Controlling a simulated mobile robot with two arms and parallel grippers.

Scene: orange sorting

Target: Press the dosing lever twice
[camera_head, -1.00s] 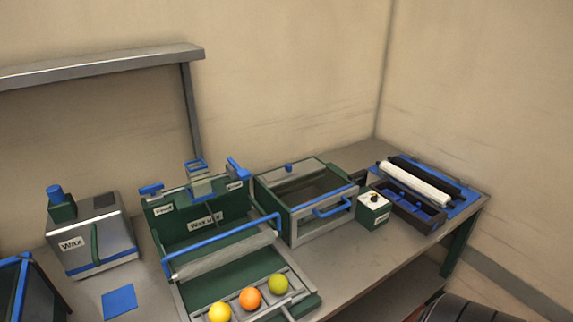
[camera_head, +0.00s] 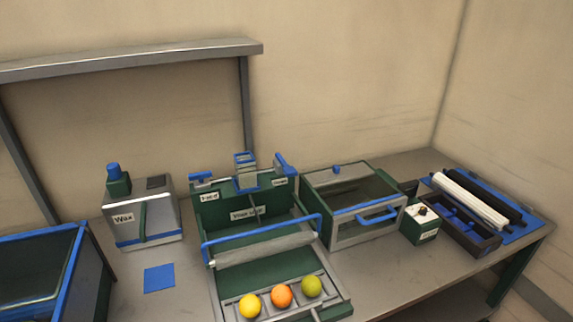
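A grey dispenser labelled Wax (camera_head: 143,217) stands on the left part of the table. It has a blue-topped green part (camera_head: 116,178) at its upper left and a thin green upright strip on its front. A green machine (camera_head: 220,212) in the middle carries a left blue lever (camera_head: 203,177) and a right blue lever (camera_head: 284,163) on its top edge, above small labels. I cannot tell for sure which part is the dosing lever. Neither of my grippers is in view.
A yellow (camera_head: 250,306), an orange (camera_head: 282,296) and a green fruit (camera_head: 311,286) lie in the machine's front rack. A blue square (camera_head: 159,278) lies below the dispenser. A blue-rimmed bin (camera_head: 82,262) stands far left, a glass-topped box (camera_head: 350,232) right of the machine.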

